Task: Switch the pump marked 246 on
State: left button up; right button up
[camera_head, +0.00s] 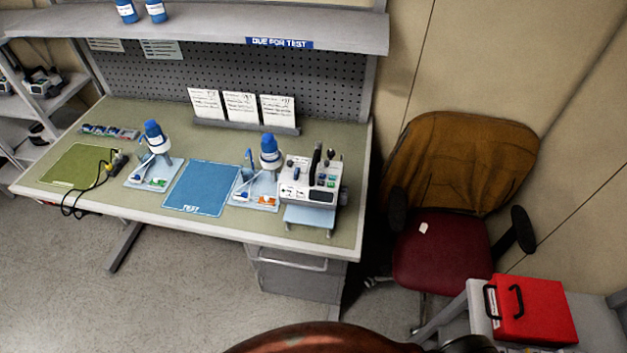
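I cannot read the number 246 on anything in view, so I cannot tell which device is that pump. A white device (309,183) with coloured keys and a dark display stands on a small light-blue stand (308,217) at the right end of the workbench. Small grey and dark devices (42,81) sit on the shelving at the far left, too small to read. A blue mat (202,188) lettered "TEST" lies bare in the middle of the bench. Neither of my grippers is in view.
The workbench (230,228) carries blue-capped bottles (157,140) on trays, a green mat (80,165) with a black cable, and cards (240,106). An office chair (440,250) stands right of it. A red case (535,312) sits at lower right. Open floor lies in front.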

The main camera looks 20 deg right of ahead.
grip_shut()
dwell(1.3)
